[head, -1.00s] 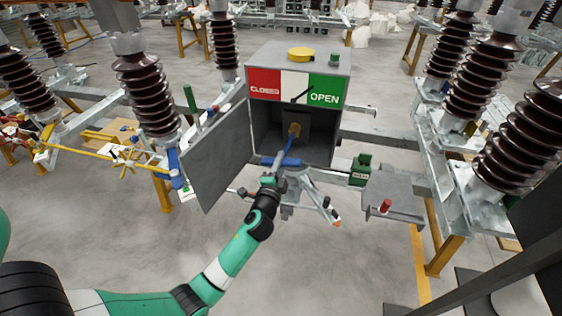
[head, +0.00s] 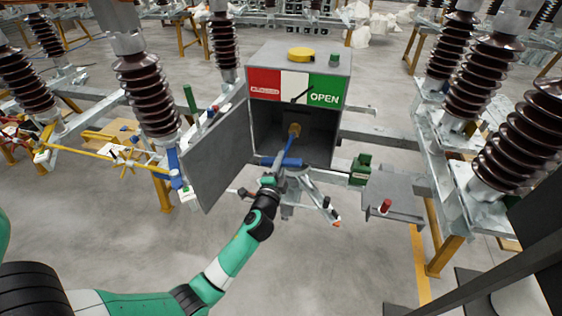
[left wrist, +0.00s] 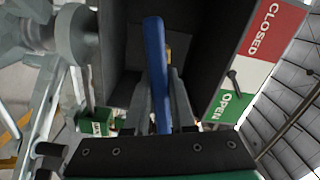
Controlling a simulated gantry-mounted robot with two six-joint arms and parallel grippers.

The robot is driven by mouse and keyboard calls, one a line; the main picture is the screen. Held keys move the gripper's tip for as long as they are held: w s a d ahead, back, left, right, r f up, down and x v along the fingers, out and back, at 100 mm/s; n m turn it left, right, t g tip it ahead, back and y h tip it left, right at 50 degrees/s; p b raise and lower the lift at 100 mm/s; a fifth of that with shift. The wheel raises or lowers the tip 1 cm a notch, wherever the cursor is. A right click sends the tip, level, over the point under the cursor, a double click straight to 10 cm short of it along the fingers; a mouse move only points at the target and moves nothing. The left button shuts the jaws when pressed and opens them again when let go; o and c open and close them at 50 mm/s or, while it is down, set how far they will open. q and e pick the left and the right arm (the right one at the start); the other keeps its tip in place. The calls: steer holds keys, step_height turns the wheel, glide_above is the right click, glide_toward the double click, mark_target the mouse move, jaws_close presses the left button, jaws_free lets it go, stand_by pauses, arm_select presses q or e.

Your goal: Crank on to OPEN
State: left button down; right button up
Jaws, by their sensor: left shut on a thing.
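The grey drive box (head: 340,105) stands open in the middle of the head view, with its door swung out to the left. Its top panel has a red CLOSED field (head: 264,83), a white field and a green OPEN field (head: 326,90). A dark pointer (head: 301,96) lies slanted near the white-green border. My left gripper (head: 275,178) is in front of the box, shut on the crank, whose blue bar (left wrist: 157,75) rises between the fingers in the left wrist view. My right gripper is not in view.
The open door (head: 215,155) stands close left of my left arm. Ribbed brown insulators (head: 145,95) flank the box.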

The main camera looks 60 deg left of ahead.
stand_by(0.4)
arm_select(q)
steer(key=shift+r+p, duration=0.2)
steer(key=shift+p, duration=0.1)
steer(key=shift+r+m+p, duration=0.2)
steer(key=shift+m+p, duration=0.45)
steer(key=shift+m, duration=0.35)
steer(key=shift+f+m, duration=0.1)
steer(key=shift+m, duration=0.6)
steer(key=shift+s+r+m+p, duration=0.1)
steer(key=shift+r+m+p, duration=0.15)
steer(key=shift+m+p, duration=0.55)
steer(key=shift+a+f+m, duration=0.1)
steer(key=shift+m, duration=0.5)
steer(key=shift+f, duration=0.1)
steer(key=shift+c, duration=2.2)
jaws_free()
